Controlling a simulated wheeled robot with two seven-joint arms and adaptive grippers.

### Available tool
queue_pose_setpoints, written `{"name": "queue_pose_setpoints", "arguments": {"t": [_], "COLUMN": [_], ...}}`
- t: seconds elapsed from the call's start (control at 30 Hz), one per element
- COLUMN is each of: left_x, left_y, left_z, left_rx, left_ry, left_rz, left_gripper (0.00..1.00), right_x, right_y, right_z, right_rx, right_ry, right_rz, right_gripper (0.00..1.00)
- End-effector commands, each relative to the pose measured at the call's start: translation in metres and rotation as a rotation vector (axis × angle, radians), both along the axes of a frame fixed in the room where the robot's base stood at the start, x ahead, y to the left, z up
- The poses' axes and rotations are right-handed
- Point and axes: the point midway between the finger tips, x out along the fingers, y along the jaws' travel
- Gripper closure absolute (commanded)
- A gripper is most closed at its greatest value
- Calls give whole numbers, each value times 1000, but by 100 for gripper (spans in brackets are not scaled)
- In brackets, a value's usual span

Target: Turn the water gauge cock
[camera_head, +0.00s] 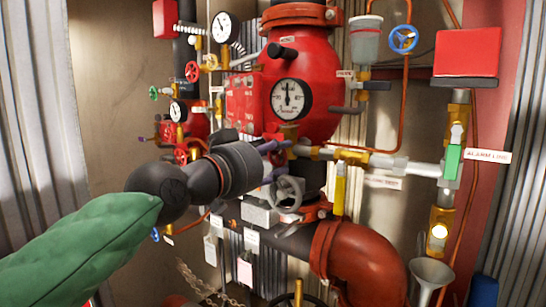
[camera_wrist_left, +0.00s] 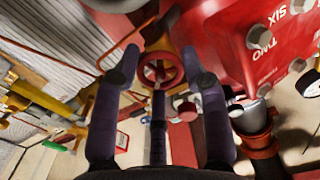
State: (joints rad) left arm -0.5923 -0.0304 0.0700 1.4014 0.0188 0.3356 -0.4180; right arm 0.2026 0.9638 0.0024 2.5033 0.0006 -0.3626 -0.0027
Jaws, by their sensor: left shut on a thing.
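The round white water gauge (camera_head: 291,99) sits on the front of the red vessel. A brass cock (camera_head: 289,132) is just below it. My left gripper (camera_head: 276,146) reaches in from the left with its dark purple fingers at this cock. It is shut on the cock's handle, but the contact is mostly hidden by the fingers and wrist. In the left wrist view the fingers of my left gripper (camera_wrist_left: 160,65) stand on either side, with a thin dark part between them. A red handwheel (camera_wrist_left: 160,70) shows between the tips. My right gripper is not in view.
Grey handwheel (camera_head: 287,192) and thick red pipe (camera_head: 362,262) lie below the gripper. Red panel (camera_head: 243,104) is close beside it, and also in the left wrist view (camera_wrist_left: 235,40). Brass pipework and a green handle (camera_head: 453,162) stand right. Bare wall is left.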

Motion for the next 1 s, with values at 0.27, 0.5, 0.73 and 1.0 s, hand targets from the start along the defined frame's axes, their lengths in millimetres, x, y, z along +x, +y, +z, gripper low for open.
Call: {"name": "queue_pose_setpoints", "arguments": {"t": [0.27,0.5,0.73,1.0], "left_x": [-1,0,0,0], "left_y": [2,2,3,4], "left_z": [4,6,7,7], "left_rx": [-61,-201,-377,-583], "left_ry": [37,135,262,409], "left_rz": [2,3,2,3], "left_gripper": [89,89,89,89], "right_x": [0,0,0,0], "right_y": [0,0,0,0], "right_z": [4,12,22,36], "right_rx": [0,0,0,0], "right_ry": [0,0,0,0], "right_rz": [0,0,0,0], "right_gripper": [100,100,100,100]}}
